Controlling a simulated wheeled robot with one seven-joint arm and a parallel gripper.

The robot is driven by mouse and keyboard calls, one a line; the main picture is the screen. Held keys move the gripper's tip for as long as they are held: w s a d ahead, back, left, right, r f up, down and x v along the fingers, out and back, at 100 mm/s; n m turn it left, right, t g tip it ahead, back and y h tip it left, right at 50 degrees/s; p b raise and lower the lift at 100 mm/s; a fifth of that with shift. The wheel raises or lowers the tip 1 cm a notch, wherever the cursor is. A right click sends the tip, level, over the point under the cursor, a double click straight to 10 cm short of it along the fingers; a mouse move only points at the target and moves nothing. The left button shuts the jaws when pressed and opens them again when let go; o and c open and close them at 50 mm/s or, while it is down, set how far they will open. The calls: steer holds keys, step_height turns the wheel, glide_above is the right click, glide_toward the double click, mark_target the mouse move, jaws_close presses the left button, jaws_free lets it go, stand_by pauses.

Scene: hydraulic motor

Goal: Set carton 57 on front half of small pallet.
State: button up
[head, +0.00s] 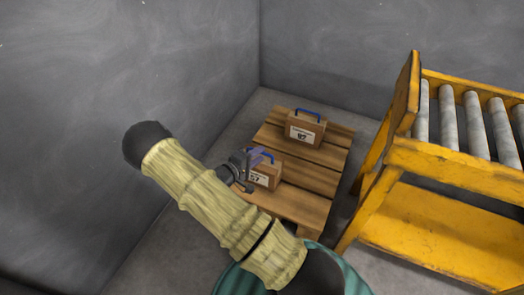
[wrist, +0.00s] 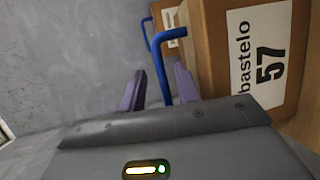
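Carton 57 (head: 270,174) is a brown box with a white label and a blue handle. It stands upright on the near half of the small wooden pallet (head: 300,206), partly hidden by my gripper (head: 260,157). In the wrist view, carton 57 (wrist: 213,50) fills the right side, its label reading 57. My gripper (wrist: 160,88) has its two purple fingers apart, one on each side of the blue handle (wrist: 162,75). A gap shows between the fingers and the handle, so they are not closed on it.
Another brown carton (head: 304,130), its label seeming to read 97, stands on the far half of the pallet. A yellow roller conveyor (head: 440,160) stands to the right. Grey walls (head: 110,80) close off the left and back.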

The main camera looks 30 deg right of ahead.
steer(key=p+v, duration=0.4)
steer(key=v, duration=0.5)
steer(key=shift+s+a, duration=0.1)
steer(key=shift+a, duration=0.05)
steer(key=w+a+r+m+t+y, duration=0.2)
steer(key=w+a+r+y, duration=0.1)
steer(key=w+r+y, duration=0.3)
steer(key=s+a+r+m+y, duration=0.1)
steer(key=s+a+r+y, duration=0.15)
steer(key=r+y, duration=0.4)
steer(key=s+d+r+g+y, duration=0.1)
steer(key=s+r, duration=0.3)
steer(key=s, duration=0.5)
steer(key=s+r+m+g+y, duration=0.1)
steer(key=s+r+g, duration=0.2)
steer(key=s, duration=0.6)
step_height(320, 180, up, 3)
steer(key=shift+d+f, duration=0.2)
steer(key=shift+d, duration=0.15)
steer(key=shift+r+y+p, duration=0.1)
steer(key=shift+y+p, duration=0.15)
steer(key=shift+p, duration=0.1)
